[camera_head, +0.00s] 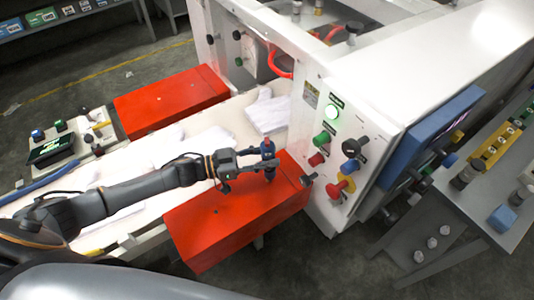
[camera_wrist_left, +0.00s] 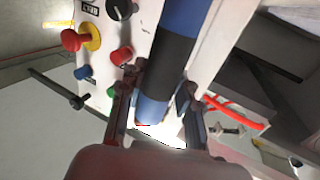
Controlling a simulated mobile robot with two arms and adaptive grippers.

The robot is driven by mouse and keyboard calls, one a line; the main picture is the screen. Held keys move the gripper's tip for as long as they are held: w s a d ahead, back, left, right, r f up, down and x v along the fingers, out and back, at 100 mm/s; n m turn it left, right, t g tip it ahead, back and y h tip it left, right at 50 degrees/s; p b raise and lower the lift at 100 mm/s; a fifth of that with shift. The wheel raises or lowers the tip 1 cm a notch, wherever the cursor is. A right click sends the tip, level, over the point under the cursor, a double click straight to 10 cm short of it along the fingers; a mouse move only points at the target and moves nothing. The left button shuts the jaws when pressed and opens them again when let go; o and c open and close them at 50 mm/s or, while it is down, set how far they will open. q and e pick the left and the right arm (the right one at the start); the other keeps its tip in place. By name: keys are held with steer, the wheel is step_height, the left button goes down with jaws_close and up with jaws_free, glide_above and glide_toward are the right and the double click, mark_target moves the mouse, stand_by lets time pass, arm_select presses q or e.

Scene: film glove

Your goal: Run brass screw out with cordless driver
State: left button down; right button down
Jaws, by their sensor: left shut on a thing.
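My left gripper (camera_head: 266,166) is above the near red box (camera_head: 235,220), beside the white machine's control panel. It is shut on the cordless driver (camera_head: 267,147), a slim blue and black cylinder held roughly upright. In the left wrist view the driver (camera_wrist_left: 172,65) runs between the two fingers of the gripper (camera_wrist_left: 157,98), with a black band between blue sections. I cannot make out the brass screw in either view, and I cannot tell whether the driver's tip touches anything. My right gripper is not in view.
The control panel (camera_head: 322,190) carries several coloured knobs and a lit green lamp, close right of the gripper. A red handle (camera_head: 280,64) stands behind. White cloth-like pieces (camera_head: 268,110) lie on the pale bed. Another red box (camera_head: 170,100) is farther back.

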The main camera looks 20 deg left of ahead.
mark_target(266, 140)
arm_select(q)
steer(key=shift+w+a, duration=0.1)
steer(key=shift+a, duration=0.05)
steer(key=shift+w+r+p, duration=0.1)
steer(key=shift+r+p, duration=0.65)
steer(key=shift+r, duration=0.05)
steer(key=shift+r+p, duration=2.1)
steer(key=shift+r, duration=0.25)
